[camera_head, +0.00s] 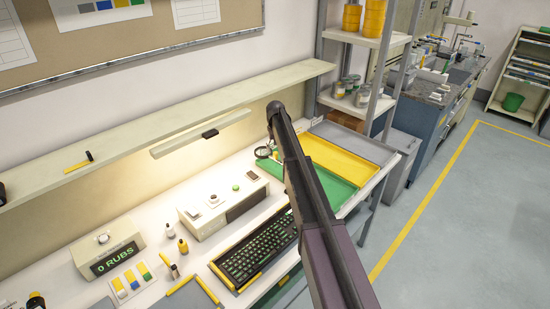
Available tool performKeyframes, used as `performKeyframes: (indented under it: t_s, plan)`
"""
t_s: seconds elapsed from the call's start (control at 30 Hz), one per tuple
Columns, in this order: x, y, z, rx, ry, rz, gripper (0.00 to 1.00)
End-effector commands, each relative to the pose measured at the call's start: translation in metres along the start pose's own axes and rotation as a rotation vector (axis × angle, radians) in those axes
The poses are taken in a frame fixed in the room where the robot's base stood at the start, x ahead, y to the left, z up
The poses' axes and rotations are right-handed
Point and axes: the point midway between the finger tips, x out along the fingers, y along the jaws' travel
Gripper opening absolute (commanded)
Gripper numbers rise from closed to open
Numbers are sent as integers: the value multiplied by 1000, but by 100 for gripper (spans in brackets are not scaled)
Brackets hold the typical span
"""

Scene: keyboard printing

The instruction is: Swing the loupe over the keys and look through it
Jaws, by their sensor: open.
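The keyboard (258,248), black with green-marked keys and yellow edges, lies on the white bench at the centre. My arm crosses in front of its right side. A small dark-rimmed round lens, which looks like the loupe (263,152), stands at the back of the bench beside the green tray. It is apart from the keyboard, behind and to its right, and not over the keys. My arm partly hides the area around it. My gripper is not visible; only a long dark link of my arm shows.
A beige box with knobs (226,208) stands behind the keyboard. A counter reading "0 RUBS" (112,258), small bottles and colour swatches are at left. Green (330,188) and yellow (340,160) trays lie at right. A lit shelf (150,135) overhangs the bench.

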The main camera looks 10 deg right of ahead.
Motion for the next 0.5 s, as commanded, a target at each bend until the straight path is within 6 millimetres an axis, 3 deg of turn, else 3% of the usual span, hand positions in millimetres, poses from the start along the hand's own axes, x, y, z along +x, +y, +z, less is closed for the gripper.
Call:
performKeyframes:
  t_s: [0.2,0.5]
  plan:
    - [18,0,0,0,0,0,68]
    - [24,0,0,0,0,0,68]
